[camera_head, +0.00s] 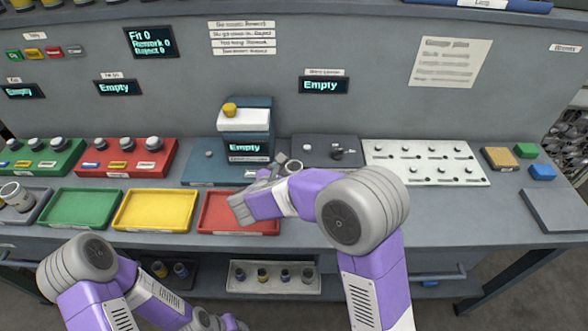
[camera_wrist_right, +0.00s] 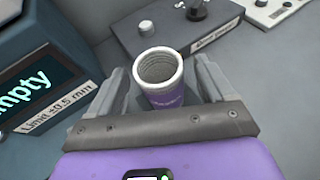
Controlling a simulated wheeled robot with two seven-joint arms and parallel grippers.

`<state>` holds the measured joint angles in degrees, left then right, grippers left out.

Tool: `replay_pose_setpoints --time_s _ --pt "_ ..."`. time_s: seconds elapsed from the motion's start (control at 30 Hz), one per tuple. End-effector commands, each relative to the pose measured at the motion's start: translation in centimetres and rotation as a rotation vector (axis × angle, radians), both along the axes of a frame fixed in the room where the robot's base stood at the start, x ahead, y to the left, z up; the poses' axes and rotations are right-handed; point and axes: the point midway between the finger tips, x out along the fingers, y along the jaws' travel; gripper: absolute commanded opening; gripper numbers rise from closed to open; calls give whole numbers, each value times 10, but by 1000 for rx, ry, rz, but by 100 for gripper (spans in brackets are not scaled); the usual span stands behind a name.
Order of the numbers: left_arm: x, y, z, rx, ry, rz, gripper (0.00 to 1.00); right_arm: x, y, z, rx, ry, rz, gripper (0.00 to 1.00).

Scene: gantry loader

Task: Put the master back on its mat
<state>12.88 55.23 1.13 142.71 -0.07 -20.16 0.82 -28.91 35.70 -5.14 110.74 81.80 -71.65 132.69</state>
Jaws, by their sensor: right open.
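The likely master, a hollow white cylinder with a purple band (camera_wrist_right: 160,80), sits between the spread fingers of my right gripper (camera_wrist_right: 162,88). In the head view its pale rim (camera_head: 295,166) shows just beyond my right gripper (camera_head: 283,163), beside the display block. The gripper is open around it; whether a finger touches it cannot be told. My left gripper (camera_head: 232,324) is low at the bottom edge, partly cut off, its jaws unclear. A flat dark grey pad (camera_head: 556,210) lies bare at the far right; I cannot tell whether it is the mat.
The block with an "Empty" display (camera_head: 245,148) stands left of the right gripper. A dark plate with a knob and lever (camera_head: 322,144) is behind. Red (camera_head: 213,229), yellow (camera_head: 155,210) and green (camera_head: 80,209) trays line the front. A white switch board (camera_head: 425,178) is right.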

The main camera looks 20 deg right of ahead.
Motion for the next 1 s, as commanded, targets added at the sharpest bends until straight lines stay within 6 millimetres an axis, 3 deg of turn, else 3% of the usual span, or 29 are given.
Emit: replay_pose_setpoints --time_s 0.2,0.43,1.0 --pt "0 0 8 0 0 0 43 -34 34 21 0 -1 5 82" --pt "0 0 13 0 0 0 43 -60 60 36 0 -2 4 82" --pt "0 0 14 0 1 0 43 -70 69 41 -1 0 0 82"
